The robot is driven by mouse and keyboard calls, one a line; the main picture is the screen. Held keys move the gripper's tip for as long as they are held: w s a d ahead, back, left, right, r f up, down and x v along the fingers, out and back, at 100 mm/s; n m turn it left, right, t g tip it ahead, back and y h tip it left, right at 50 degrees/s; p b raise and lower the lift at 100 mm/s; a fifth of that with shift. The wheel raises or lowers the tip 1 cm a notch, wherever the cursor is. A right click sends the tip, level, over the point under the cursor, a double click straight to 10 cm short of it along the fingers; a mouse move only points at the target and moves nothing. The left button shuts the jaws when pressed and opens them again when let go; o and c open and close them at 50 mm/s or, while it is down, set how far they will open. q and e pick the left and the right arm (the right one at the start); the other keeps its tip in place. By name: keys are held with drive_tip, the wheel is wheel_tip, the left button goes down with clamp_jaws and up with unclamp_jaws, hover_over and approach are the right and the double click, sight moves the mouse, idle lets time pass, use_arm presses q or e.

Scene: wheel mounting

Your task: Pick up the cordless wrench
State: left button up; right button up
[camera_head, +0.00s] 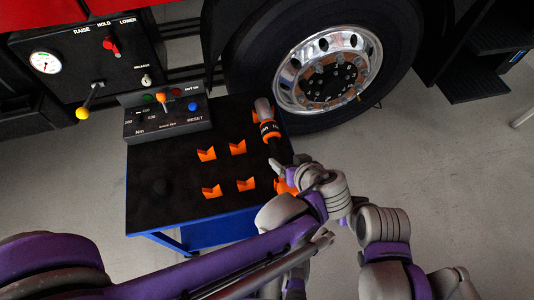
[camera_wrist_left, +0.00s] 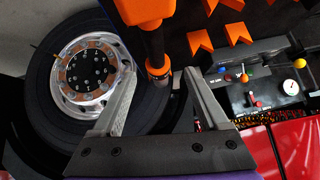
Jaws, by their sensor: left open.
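The cordless wrench (camera_head: 270,132) lies along the right edge of the cart's black top, grey at its far end with orange and black parts below. My arm partly hides its near end. In the left wrist view the wrench (camera_wrist_left: 155,45) comes down from the top edge as an orange block and a dark shaft with an orange-ringed end. My left gripper (camera_wrist_left: 162,73) is open, with a finger on either side of that end. I cannot tell whether either finger touches it. My right gripper cannot be made out.
The blue cart (camera_head: 140,208) carries several orange holders (camera_head: 238,147) and a control box (camera_head: 168,122) at its back left. A truck wheel (camera_head: 328,70) stands behind it. A gauge and lever panel (camera_head: 75,58) is at the upper left. Grey floor lies open at right.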

sight(279, 154)
use_arm(q)
drive_tip(key=x, duration=0.4)
drive_tip(key=shift+w+f+b, duration=0.2)
drive_tip(key=shift+f+b, duration=0.05)
drive_tip(key=shift+b, duration=0.15)
drive_tip(key=x, duration=0.3)
drive_tip(key=b+x, duration=0.1)
drive_tip(key=x, duration=0.1)
drive_tip(key=shift+d+f, duration=0.3)
drive_tip(key=shift+f, duration=0.05)
clamp_jaws()
idle(0.6)
